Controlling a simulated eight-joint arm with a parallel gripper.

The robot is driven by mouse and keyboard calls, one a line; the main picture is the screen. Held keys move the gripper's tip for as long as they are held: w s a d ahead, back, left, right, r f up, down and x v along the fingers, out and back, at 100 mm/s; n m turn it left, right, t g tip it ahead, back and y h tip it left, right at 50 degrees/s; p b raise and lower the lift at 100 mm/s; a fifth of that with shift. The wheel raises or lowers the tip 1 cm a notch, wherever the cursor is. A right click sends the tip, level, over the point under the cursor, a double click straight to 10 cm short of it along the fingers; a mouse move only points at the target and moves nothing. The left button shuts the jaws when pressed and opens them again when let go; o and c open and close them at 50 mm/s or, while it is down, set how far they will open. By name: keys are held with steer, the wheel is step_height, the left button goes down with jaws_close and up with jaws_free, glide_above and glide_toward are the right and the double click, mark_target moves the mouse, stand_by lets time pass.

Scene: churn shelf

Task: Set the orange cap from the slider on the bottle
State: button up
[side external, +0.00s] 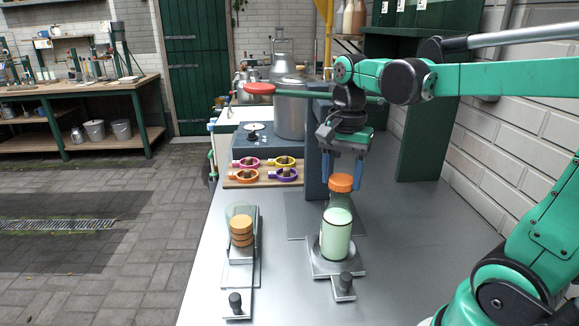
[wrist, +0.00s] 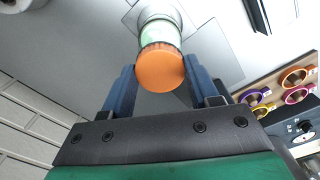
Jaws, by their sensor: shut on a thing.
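An orange cap (side external: 341,183) is between the blue fingers of my gripper (side external: 345,178), which is shut on it. The cap also shows in the wrist view (wrist: 160,68), between the fingertips (wrist: 157,80). The pale green bottle (side external: 336,236) stands upright on a metal holder directly below, and its neck is right under the cap. The bottle also shows behind the cap in the wrist view (wrist: 158,31). I cannot tell whether the cap touches the rim. The slider (side external: 240,274) is at left, with several orange caps (side external: 241,231) stacked in its clear tube.
A wooden board (side external: 262,182) with several coloured rings lies behind, left of a dark upright post (side external: 316,150). A metal churn (side external: 290,108) stands at the back. Black knobs stand at the front of the slider and the bottle holder.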

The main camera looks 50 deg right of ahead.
steer(key=shift+f, duration=0.1)
steer(key=shift+f, duration=0.3)
stand_by(0.5)
steer(key=shift+f, duration=0.25)
steer(key=o, duration=1.3)
steer(key=shift+c, duration=0.8)
